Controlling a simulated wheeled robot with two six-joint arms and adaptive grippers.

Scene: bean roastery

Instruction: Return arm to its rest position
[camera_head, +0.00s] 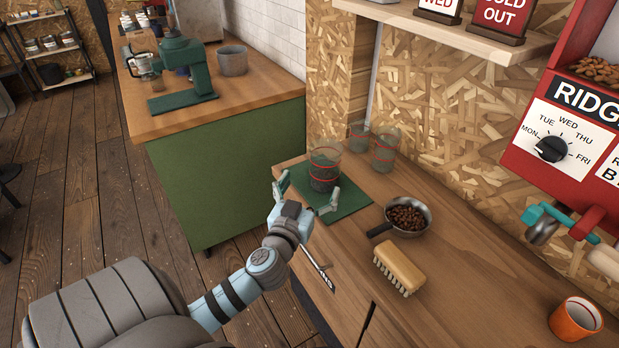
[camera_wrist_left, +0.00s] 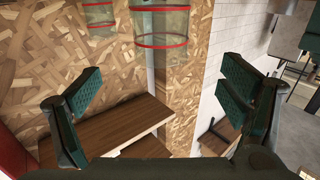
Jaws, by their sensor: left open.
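My left gripper (camera_head: 306,194) is open, with its fingers spread at the near edge of a dark green mat (camera_head: 345,207) on the wooden counter. A glass with red rings (camera_head: 324,170) and dark contents stands on the mat, just beyond the fingers. In the left wrist view the two finger pads (camera_wrist_left: 163,88) are wide apart with nothing gripped between them. A clear vessel with red bands (camera_wrist_left: 160,25) shows at the top of that view, beyond the fingers. My right gripper is not in view.
Two more red-ringed glasses (camera_head: 384,150) stand by the wall. A pan of beans (camera_head: 408,217), a brush (camera_head: 399,267) and an orange cup (camera_head: 575,320) stand on the counter. A red dispenser (camera_head: 565,145) hangs at right. A green-sided counter (camera_head: 230,165) is at left.

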